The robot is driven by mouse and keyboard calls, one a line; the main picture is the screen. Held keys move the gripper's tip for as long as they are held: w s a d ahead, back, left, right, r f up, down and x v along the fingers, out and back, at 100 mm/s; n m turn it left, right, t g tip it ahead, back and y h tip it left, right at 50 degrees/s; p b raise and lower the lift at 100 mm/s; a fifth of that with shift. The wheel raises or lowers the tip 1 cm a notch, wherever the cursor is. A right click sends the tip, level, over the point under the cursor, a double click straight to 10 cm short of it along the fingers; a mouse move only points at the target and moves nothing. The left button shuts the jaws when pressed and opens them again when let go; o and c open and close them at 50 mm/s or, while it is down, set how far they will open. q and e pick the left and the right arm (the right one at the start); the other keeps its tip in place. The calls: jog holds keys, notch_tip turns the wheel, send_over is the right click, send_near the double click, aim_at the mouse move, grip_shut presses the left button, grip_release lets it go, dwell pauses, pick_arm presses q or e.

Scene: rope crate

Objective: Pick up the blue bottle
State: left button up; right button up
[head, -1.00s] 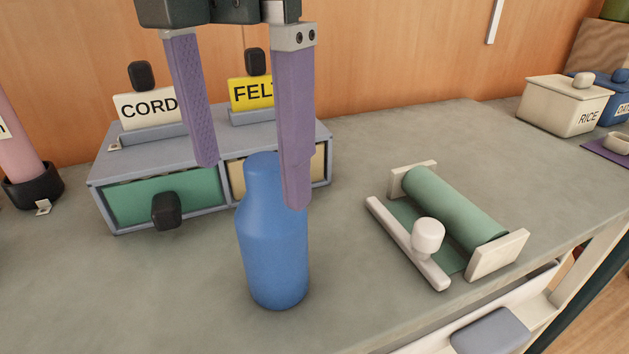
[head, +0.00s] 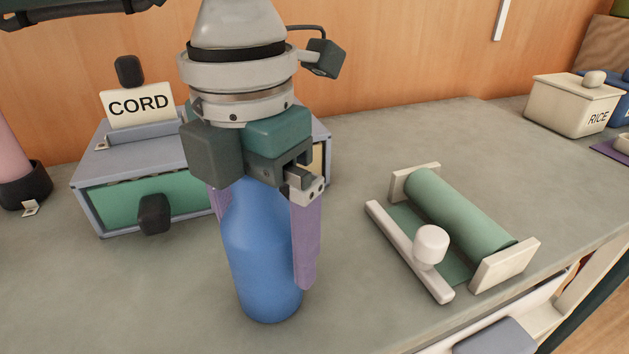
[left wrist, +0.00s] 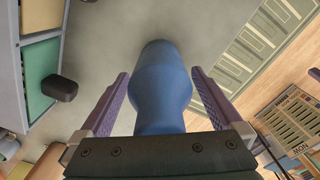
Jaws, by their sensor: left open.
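The blue bottle (head: 265,262) stands upright on the grey counter in the head view, its neck and top hidden behind my gripper. My left gripper (head: 262,240) has come down over it. One purple finger shows along the bottle's right side; the other shows only partly at its upper left. In the left wrist view the bottle (left wrist: 162,85) lies between the two spread fingers of the left gripper (left wrist: 162,84). A gap shows on both sides, so the gripper is open around the bottle. My right gripper is not seen.
A grey two-drawer box (head: 88,183) with a CORD sign (head: 139,105) stands behind the bottle at left. A green roll on a holder (head: 460,212) lies to the right. A RICE canister (head: 568,105) is at the far right. The counter between bottle and roll is clear.

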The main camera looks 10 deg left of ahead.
pick_arm(q)
jog(key=shift+c, duration=0.4)
grip_shut()
dwell(0.4)
notch_tip(320, 180, up, 20)
jog(key=p, duration=0.1)
jog(key=shift+p, duration=0.3)
